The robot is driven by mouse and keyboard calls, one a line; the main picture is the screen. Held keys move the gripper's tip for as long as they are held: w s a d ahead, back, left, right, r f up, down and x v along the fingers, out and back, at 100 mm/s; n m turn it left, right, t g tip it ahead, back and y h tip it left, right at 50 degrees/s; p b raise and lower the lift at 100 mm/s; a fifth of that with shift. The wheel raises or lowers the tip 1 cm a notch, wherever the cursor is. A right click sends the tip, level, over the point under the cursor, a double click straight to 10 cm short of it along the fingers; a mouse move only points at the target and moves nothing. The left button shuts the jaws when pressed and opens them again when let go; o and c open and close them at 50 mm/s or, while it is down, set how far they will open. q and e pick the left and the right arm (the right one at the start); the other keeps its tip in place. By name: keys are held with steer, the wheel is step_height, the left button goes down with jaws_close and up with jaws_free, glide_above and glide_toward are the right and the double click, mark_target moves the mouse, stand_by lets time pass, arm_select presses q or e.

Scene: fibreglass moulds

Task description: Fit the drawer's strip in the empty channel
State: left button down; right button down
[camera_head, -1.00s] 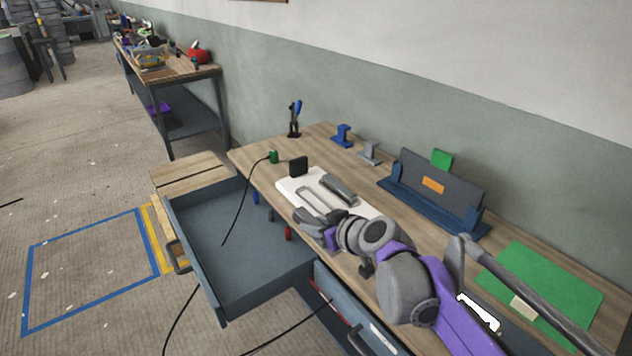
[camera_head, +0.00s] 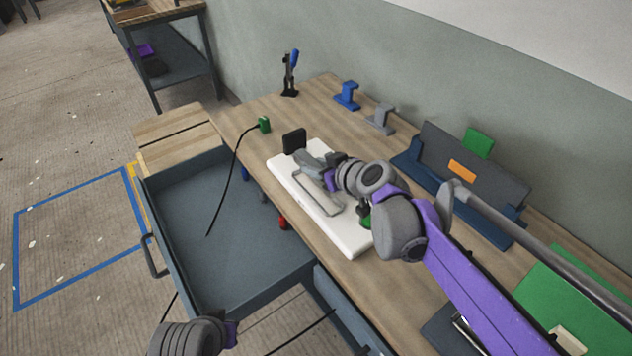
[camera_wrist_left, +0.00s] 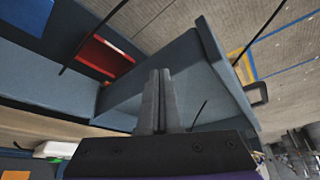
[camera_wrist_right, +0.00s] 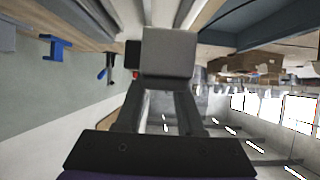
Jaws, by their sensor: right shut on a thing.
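The white board (camera_head: 345,239) lies on the workbench. A pale grey looped outline (camera_head: 322,202) marks a channel in it, with no strip seen inside. My right gripper (camera_head: 318,162) is low over the board's far part, beside that outline. It is shut on a grey piece (camera_wrist_right: 168,52), probably the strip, seen end-on between the fingers in the right wrist view. The gripper hides most of it in the head view; I cannot tell whether it touches the board. The open drawer (camera_head: 215,230) looks empty. My left gripper (camera_wrist_left: 158,100) is shut and empty near the drawer.
A black block (camera_head: 294,141) stands at the board's far end. A green plug (camera_head: 264,124) has a black cable hanging into the drawer. Blue (camera_head: 346,96) and grey stands (camera_head: 381,118) and a dark blue rack (camera_head: 455,180) stand along the wall side.

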mark_target(316, 192)
steer(key=shift+w+f+b, duration=0.1)
steer(key=shift+f+b, duration=0.2)
steer(key=shift+f, duration=2.55)
steer(key=c, duration=0.5)
jaws_free()
steer(key=shift+f, duration=0.1)
steer(key=shift+r, duration=0.2)
steer(key=p+v, duration=0.1)
steer(key=v, duration=1.1)
steer(key=shift+f, duration=0.15)
